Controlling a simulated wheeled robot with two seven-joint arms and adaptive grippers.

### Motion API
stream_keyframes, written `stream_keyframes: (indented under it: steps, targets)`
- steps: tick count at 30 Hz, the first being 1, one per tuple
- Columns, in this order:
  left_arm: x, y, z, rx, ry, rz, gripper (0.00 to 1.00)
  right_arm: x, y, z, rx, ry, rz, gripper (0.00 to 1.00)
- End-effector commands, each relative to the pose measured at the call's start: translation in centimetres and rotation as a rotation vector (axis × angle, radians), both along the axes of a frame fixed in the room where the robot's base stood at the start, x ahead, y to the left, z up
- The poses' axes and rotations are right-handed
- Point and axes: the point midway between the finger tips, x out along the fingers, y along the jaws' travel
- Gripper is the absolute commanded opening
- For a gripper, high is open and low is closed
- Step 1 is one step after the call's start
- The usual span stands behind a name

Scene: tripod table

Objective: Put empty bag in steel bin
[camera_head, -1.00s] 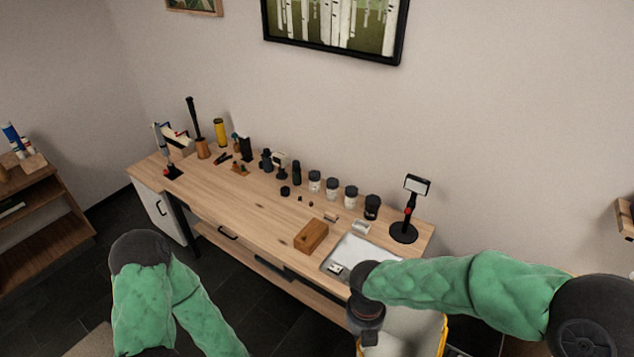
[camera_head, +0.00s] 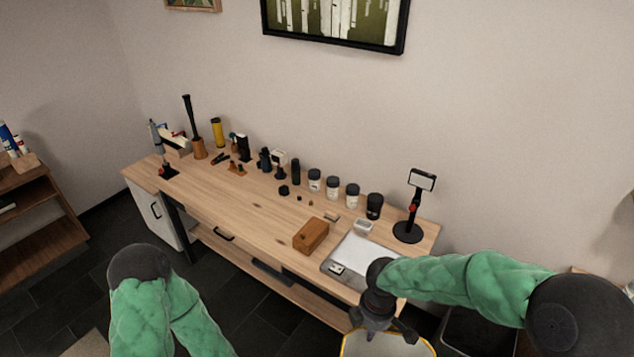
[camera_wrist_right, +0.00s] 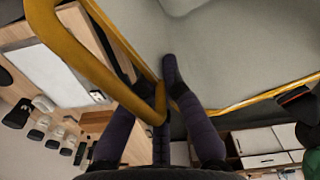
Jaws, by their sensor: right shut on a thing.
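A pale bag (camera_head: 415,351) with a yellow rim shows at the bottom edge of the head view; its lower part is cut off. My right gripper (camera_head: 385,332) is at its rim. In the right wrist view the bag's pale inside (camera_wrist_right: 215,55) opens wide, and its yellow rim passes between the fingers of my right gripper (camera_wrist_right: 150,85), which is shut on it. A dark open bin (camera_head: 478,335), probably the steel bin, stands to the right of the bag, partly behind my right arm. My left arm shows at the lower left, but its gripper is not in view.
The wooden workbench (camera_head: 245,220) lies just beyond the bag. On its near right end are a grey tray (camera_head: 362,256), a brown block (camera_head: 311,234) and a black stand (camera_head: 408,232). Several jars and tools line the back. A wooden shelf (camera_head: 40,235) stands at the far left.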

Motion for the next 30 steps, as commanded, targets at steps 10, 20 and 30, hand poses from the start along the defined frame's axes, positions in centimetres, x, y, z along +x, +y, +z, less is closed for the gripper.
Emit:
stream_keyframes:
  steps: [10, 20, 30]
  targets:
    - [0.0, 0.0, -4.0, 0.000, 0.000, 0.000, 0.40, 1.9, -1.5, -5.0, 0.009, 0.007, -0.482, 0.00]
    - [0.0, 0.0, -7.4, 0.000, 0.000, 0.000, 0.40, 3.7, -3.2, -9.3, 0.015, 0.017, -0.940, 0.00]
    - [0.0, 0.0, -9.8, 0.000, 0.000, 0.000, 0.40, 5.0, -4.5, -12.5, 0.022, 0.026, -1.308, 0.00]
